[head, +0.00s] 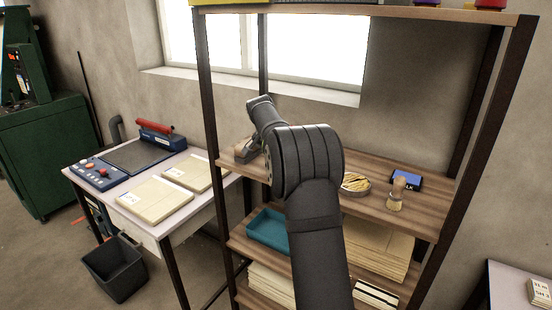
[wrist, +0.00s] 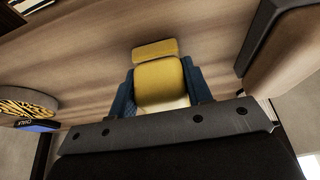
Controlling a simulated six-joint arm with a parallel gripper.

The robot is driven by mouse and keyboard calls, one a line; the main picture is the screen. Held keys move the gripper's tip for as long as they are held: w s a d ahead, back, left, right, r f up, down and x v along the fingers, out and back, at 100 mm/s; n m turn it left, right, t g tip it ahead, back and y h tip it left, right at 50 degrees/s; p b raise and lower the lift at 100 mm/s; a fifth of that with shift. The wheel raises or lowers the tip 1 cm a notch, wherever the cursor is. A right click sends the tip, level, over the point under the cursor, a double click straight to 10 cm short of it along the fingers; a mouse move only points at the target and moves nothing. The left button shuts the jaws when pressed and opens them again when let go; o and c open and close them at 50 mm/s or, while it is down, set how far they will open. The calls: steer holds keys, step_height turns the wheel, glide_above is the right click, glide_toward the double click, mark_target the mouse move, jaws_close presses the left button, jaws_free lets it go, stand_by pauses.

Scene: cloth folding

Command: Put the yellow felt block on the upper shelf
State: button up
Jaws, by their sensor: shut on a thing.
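The yellow felt block (wrist: 160,82) is in the wrist view, between the two blue fingers of my gripper (wrist: 160,90). My gripper is shut on it. A flat yellow piece (wrist: 155,48) shows just beyond the block; I cannot tell whether it is part of it. A wooden shelf board (wrist: 95,60) lies behind the block, and I cannot tell whether they touch. In the head view my arm hides the gripper and the block. The rack's board at mid height (head: 410,212) runs behind my arm, and its top board (head: 400,11) is at the picture's upper edge.
On the mid-height board are a round dish of yellow sticks (head: 355,182), a brush (head: 397,193), a blue-labelled box (head: 407,179) and a brownish object (head: 246,150) at the left end. A teal tray (head: 268,229) and stacked sheets (head: 378,248) lie below. Dark posts (head: 490,120) frame the rack.

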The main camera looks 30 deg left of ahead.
steer(key=shift+f, duration=0.15)
steer(key=o, duration=1)
steer(key=v, duration=1.2)
steer(key=shift+r, duration=0.25)
